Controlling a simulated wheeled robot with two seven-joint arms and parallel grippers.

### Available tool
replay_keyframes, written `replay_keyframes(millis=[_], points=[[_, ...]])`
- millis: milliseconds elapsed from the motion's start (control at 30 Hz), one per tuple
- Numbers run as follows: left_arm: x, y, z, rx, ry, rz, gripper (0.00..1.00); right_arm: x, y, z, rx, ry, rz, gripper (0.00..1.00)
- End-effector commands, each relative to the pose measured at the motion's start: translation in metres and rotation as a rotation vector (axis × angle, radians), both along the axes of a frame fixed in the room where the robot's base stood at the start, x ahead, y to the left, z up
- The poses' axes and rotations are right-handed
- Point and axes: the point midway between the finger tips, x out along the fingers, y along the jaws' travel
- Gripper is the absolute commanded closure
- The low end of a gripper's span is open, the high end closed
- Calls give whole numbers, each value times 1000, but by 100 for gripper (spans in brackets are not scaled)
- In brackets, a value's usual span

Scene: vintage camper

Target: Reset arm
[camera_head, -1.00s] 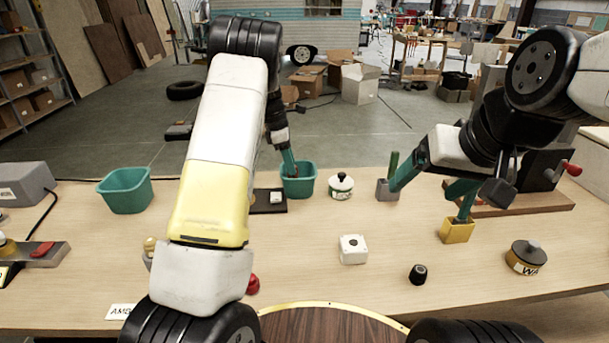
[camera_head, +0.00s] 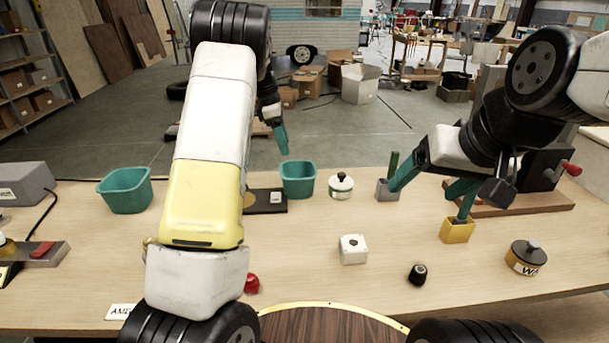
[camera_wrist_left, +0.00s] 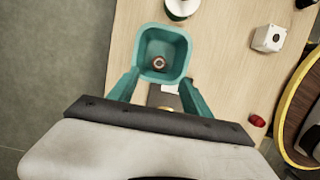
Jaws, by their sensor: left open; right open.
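My left gripper (camera_head: 281,138) is above and behind the right teal bin (camera_head: 298,180) in the head view, clear of its rim. In the left wrist view my left gripper (camera_wrist_left: 158,93) is open with nothing between its fingers. The same bin (camera_wrist_left: 184,50) shows just beyond the fingertips, with a small round ring-like item (camera_wrist_left: 158,62) on its floor. My right gripper (camera_head: 430,186) is open over the right side of the table, its fingers near a grey holder (camera_head: 388,190) and a yellow block (camera_head: 457,231); I cannot tell whether they touch.
The table (camera_head: 310,285) also holds a left teal bin (camera_head: 125,190), a white box (camera_head: 353,249), a black knob (camera_head: 418,274), a round white tin (camera_head: 341,187), a yellow tin (camera_head: 524,258) and a red item (camera_head: 252,283). The front middle is largely clear.

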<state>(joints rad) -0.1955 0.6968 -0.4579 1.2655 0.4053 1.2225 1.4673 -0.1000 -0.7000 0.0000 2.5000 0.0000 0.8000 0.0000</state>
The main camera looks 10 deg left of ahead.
Motion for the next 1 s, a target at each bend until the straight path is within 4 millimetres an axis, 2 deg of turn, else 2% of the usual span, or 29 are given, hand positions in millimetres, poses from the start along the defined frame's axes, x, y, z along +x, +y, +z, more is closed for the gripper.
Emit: replay_keyframes(millis=[267,433,700,1000], points=[[-2,1,5,-3,-7,-8,43,0,0,0,0,0,0,18],[-24,5,34,-15,-68,-105,43,0,0,0,0,0,0,18],[-97,4,97,-5,-255,-429,43,0,0,0,0,0,0,18],[-192,-6,139,91,-468,-832,43,0,0,0,0,0,0,18]])
